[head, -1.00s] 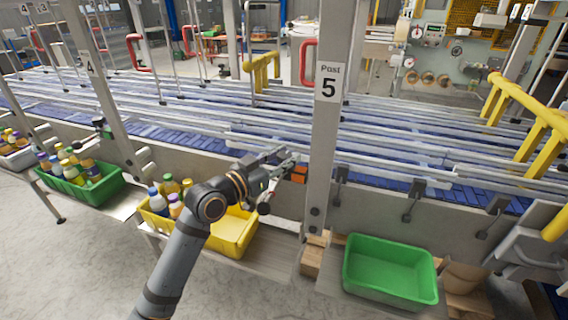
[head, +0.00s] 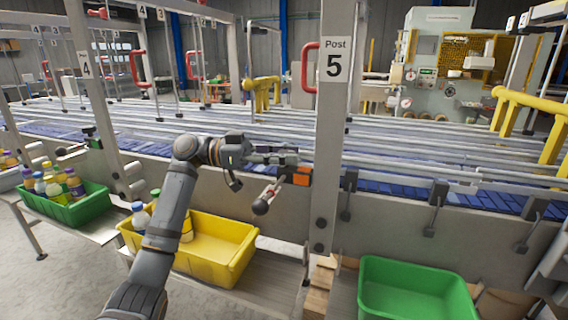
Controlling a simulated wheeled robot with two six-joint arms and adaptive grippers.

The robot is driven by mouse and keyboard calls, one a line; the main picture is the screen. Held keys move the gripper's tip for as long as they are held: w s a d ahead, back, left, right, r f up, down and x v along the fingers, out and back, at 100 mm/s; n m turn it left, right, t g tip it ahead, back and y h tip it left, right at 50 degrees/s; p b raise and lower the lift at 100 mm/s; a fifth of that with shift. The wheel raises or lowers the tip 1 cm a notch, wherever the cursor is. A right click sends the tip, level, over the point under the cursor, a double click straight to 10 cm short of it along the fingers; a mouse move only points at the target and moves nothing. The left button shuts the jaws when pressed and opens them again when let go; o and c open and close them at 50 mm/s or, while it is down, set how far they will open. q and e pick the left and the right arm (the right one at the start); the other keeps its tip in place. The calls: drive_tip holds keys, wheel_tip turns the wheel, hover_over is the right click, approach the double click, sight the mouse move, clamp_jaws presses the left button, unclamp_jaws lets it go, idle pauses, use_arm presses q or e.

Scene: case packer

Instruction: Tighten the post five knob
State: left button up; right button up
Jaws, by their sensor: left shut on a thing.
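The post labelled "Post 5" (head: 329,130) stands upright at the front of the conveyor. An orange and black clamp block (head: 300,177) sits just left of it at rail height. A lever with a dark rounded end (head: 262,206) slants down and left from beside the block. My left gripper (head: 297,158) reaches in from the left, with its fingertips at the clamp, close to the post. It is shut on what appears to be the post five knob, which its fingers mostly hide. My right gripper is not in view.
A yellow bin (head: 215,270) with a few bottles stands below my left arm. An empty green bin (head: 415,270) is right of the post. Another green bin (head: 75,213) with bottles is at left. The rails (head: 420,160) run behind the post.

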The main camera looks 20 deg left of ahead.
sight(286, 151)
use_arm(q)
drive_tip(key=m+g, duration=0.2)
drive_tip(key=g, duration=0.2)
drive_tip(key=shift+f+m, duration=0.1)
drive_tip(key=shift+m, duration=0.3)
drive_tip(key=shift+f+m+g+p, duration=0.1)
drive_tip(key=shift+m+g+p, duration=0.35)
drive_tip(key=shift+g, duration=0.55)
drive_tip(key=shift+f+m+g, duration=0.1)
drive_tip(key=shift+m+g, duration=0.15)
drive_tip(key=shift+g, duration=0.05)
drive_tip(key=o, duration=1.2)
drive_tip(key=shift+d, duration=0.2)
drive_tip(key=shift+a+r, duration=0.1)
drive_tip(key=shift+r, duration=0.15)
wheel_tip(286, 151, up, 10)
drive_tip(key=shift+f, duration=0.1)
